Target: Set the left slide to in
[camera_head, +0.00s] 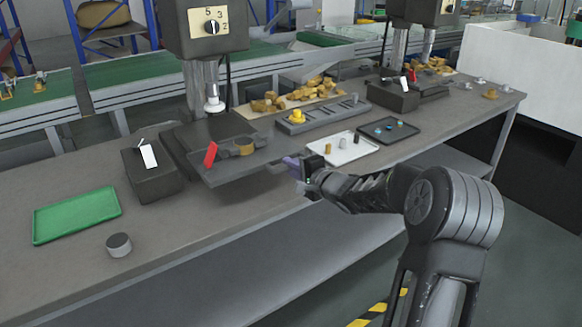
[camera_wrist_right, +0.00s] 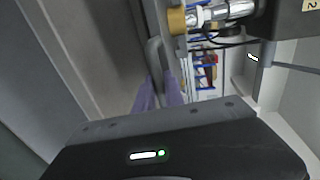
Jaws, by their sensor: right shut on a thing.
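The left slide (camera_head: 228,174) is a dark grey plate under the left machine's head, and it juts out past the front edge of the bench. My right gripper (camera_head: 292,164) is at the slide's front right corner. In the right wrist view, my right gripper's purple fingers (camera_wrist_right: 160,93) are shut on a grey bar handle (camera_wrist_right: 154,58). The slide's handle is hidden by the gripper in the head view. My left gripper is not in view.
A black box with a white lever (camera_head: 149,157), a green tray (camera_head: 77,216) and a grey knob (camera_head: 119,245) are to the left. A white tray (camera_head: 352,153) is to the right.

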